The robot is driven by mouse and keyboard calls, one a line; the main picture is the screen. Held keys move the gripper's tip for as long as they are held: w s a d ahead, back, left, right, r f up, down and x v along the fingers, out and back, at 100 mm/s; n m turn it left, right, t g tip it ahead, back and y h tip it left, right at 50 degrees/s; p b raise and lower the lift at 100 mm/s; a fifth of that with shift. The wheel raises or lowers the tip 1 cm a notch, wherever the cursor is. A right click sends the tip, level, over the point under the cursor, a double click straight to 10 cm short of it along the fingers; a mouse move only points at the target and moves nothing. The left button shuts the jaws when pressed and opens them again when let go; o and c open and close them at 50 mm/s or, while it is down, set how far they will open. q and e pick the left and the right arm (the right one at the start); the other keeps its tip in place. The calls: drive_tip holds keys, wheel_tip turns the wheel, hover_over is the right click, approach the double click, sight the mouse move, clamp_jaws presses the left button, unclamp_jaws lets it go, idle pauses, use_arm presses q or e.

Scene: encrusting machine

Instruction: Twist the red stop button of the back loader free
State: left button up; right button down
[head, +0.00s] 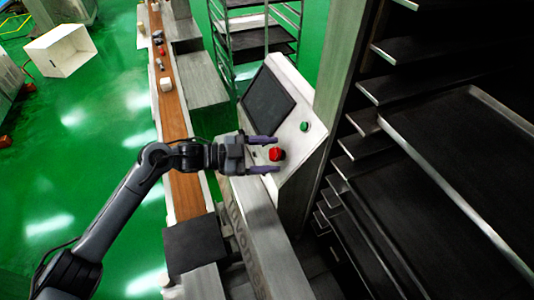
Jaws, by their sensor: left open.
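The red stop button (276,154) sits on the slanted light control panel (298,142), below a dark screen (268,101). A green button (304,126) is on the same panel, up and to the right of the red one. My left gripper (268,155) comes in from the left with its fingers open. One finger lies above the red button and one below it in the picture, so the button shows between the fingertips. I cannot tell whether the fingers touch it. My right gripper is not in view.
A rack with dark trays (465,125) fills the right side, close to the panel. A brown conveyor belt (172,110) with small items runs along the left of the machine. A white open box (62,50) lies on the green floor (85,130), which is largely clear.

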use_arm(q)
drive_tip(key=shift+a, duration=0.1)
drive_tip(key=s+a, duration=0.1)
drive_tip(key=a, duration=0.9)
drive_tip(key=shift+s+a+r, duration=0.15)
drive_tip(key=shift+a+r, duration=0.15)
drive_tip(key=shift+a, duration=0.05)
